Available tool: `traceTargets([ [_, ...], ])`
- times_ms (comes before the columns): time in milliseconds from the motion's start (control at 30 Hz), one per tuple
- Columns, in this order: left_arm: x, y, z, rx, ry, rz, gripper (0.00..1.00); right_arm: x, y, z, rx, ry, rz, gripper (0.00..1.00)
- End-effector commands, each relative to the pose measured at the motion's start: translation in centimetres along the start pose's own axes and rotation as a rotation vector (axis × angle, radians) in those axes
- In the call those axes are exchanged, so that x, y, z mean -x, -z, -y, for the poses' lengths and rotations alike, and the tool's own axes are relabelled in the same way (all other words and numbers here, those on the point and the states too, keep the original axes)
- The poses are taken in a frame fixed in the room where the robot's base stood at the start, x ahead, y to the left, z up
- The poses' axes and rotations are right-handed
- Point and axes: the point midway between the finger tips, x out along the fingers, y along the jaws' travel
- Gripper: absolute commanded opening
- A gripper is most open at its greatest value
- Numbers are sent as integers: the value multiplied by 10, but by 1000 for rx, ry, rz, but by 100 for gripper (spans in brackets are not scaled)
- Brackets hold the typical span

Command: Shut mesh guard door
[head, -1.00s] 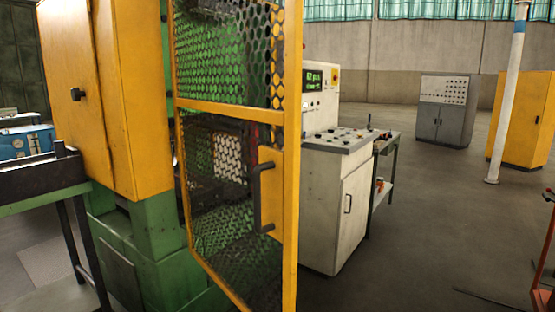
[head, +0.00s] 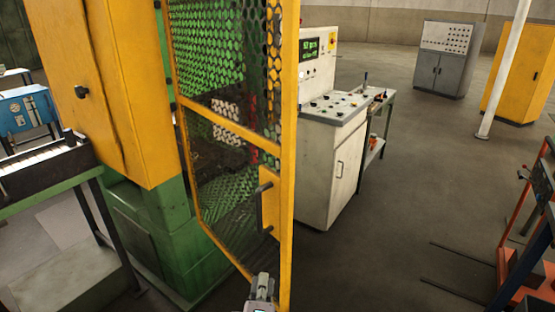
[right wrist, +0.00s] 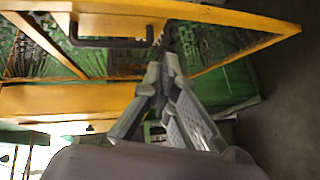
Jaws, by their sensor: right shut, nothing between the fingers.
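The mesh guard door (head: 234,130) has a yellow frame and dark mesh. It appears to stand open, jutting out from the green and yellow machine (head: 150,215). Its dark bar handle (head: 260,207) is on the yellow plate by the free edge, and it also shows in the right wrist view (right wrist: 110,43). My right gripper (head: 263,278) is at the bottom of the head view, below the handle. In the right wrist view its fingers (right wrist: 167,62) are shut and empty, near the door frame beside the handle. Contact cannot be told. My left gripper is not in view.
A white control cabinet (head: 335,165) with a button panel stands behind the door's free edge, with a small side table (head: 378,110) next to it. A green-framed table (head: 50,200) is at the left. An orange rack (head: 530,230) stands at the right. The floor between is mostly clear.

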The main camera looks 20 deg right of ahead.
Motion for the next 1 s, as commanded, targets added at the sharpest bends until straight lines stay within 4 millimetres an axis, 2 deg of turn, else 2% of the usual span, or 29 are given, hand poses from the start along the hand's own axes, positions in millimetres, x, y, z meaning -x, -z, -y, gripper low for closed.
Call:
traceTargets([
  [33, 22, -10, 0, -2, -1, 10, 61, 12, 9, -47, 23, -57, -1, 0],
  [100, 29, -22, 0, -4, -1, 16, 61, 23, 15, -83, 56, -127, 6, 0],
  [233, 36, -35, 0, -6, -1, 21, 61, 36, 21, -121, 92, -206, 19, 0],
  [367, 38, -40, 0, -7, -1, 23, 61, 38, 22, -133, 107, -234, 26, 0],
  [467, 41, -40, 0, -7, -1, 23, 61, 30, 22, -136, 108, -236, 27, 0],
  [567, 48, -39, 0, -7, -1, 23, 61, 14, 21, -141, 108, -236, 28, 0],
  [900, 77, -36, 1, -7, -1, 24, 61, -57, 20, -158, 109, -234, 28, 0],
  [1000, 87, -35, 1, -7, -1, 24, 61, -68, 8, -161, 110, -232, 28, 0],
])
